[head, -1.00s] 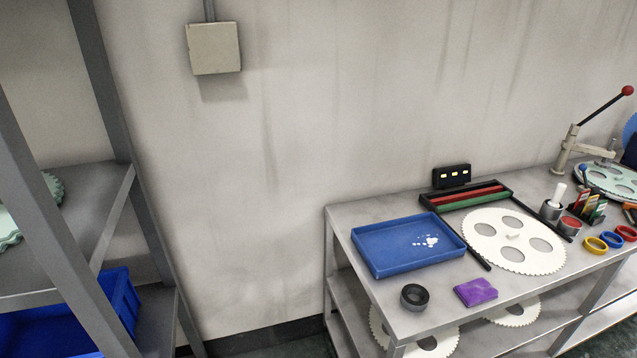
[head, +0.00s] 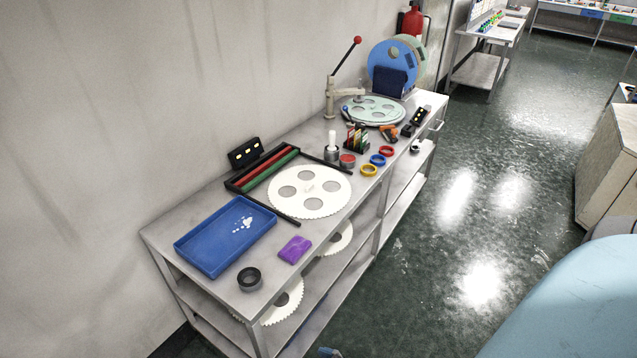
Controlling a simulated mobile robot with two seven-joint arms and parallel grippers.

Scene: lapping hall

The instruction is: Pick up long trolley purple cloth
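The purple cloth (head: 295,249) lies folded flat on the top of the long grey metal trolley (head: 163,232), near its front edge. It sits between the blue tray (head: 212,262) and the white toothed disc (head: 309,207), with a small black ring-shaped cup (head: 249,279) to its lower left. Nothing covers the cloth. Neither of my grippers shows in the head view.
Rods in a black frame, colored rings (head: 378,160), a lever press (head: 331,100) and a green disc stand farther along the trolley. Open green floor (head: 420,270) lies right of it. A light blue rounded surface (head: 570,305) fills the lower right corner.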

